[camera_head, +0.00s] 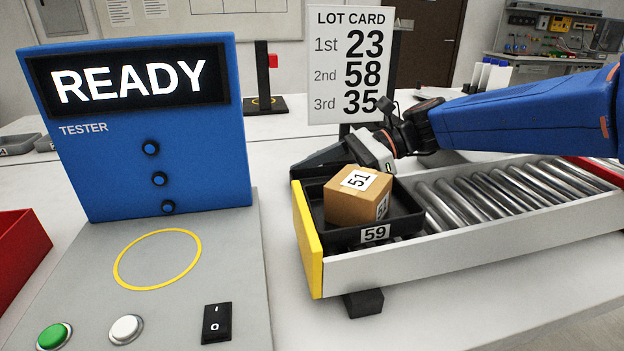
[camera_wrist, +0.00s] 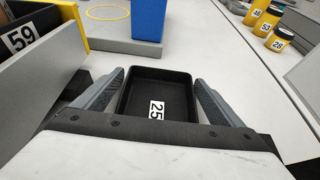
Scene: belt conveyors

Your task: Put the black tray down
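In the wrist view a black tray (camera_wrist: 170,84) with a label 25 on its floor lies between the two fingers of my gripper (camera_wrist: 160,76). The fingers stand wide apart along its sides; whether they touch it is unclear. The gripper front hides its near end.
The roller conveyor (camera_head: 470,235) has a yellow end plate (camera_head: 308,240). A blue tester (camera_head: 150,150) reading READY stands left, with a yellow ring on its grey base.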

